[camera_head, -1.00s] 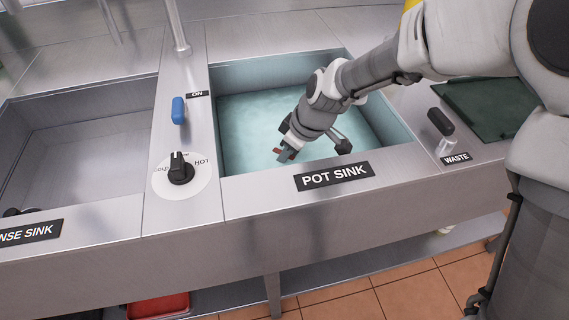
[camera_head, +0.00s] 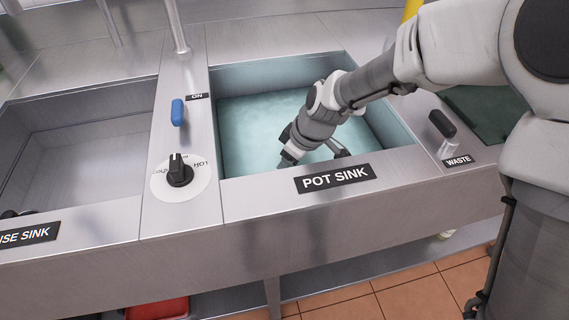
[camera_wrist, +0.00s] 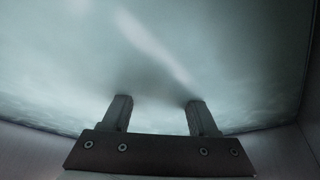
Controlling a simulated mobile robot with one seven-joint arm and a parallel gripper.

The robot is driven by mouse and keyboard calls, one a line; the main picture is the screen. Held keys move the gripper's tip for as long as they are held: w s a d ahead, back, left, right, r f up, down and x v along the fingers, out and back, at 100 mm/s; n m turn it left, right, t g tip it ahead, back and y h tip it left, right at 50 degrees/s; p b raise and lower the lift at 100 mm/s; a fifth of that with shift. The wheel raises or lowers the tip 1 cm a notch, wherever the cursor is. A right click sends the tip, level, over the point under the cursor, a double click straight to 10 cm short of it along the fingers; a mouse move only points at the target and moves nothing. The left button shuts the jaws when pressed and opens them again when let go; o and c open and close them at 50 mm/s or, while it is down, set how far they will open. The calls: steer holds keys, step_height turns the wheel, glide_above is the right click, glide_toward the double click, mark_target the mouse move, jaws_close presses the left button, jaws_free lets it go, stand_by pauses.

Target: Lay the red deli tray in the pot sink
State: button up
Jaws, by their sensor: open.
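The pot sink (camera_head: 235,193) is a steel basin filled with cloudy blue-green water, with a black label on its front rim. My gripper (camera_head: 288,160) is down inside the pot sink, close to the front wall. In the wrist view my gripper (camera_wrist: 158,102) shows two fingers spread apart with nothing between them, over or in the murky water. A red tray-like item (camera_head: 158,309) lies low under the counter at the bottom left; I cannot tell if it is the deli tray. No red tray shows in the pot sink, but the water is cloudy.
The rinse sink (camera_head: 85,214) lies to the left. A black knob (camera_head: 180,170) and a blue lever (camera_head: 178,112) stand on the divider. A waste lever (camera_head: 442,124) and a dark green board (camera_head: 485,112) are to the right.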

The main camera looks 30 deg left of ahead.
steer(key=p+v, duration=0.2)
steer(key=v, duration=0.5)
steer(key=shift+s+d+r, duration=0.1)
steer(key=shift+r, duration=0.25)
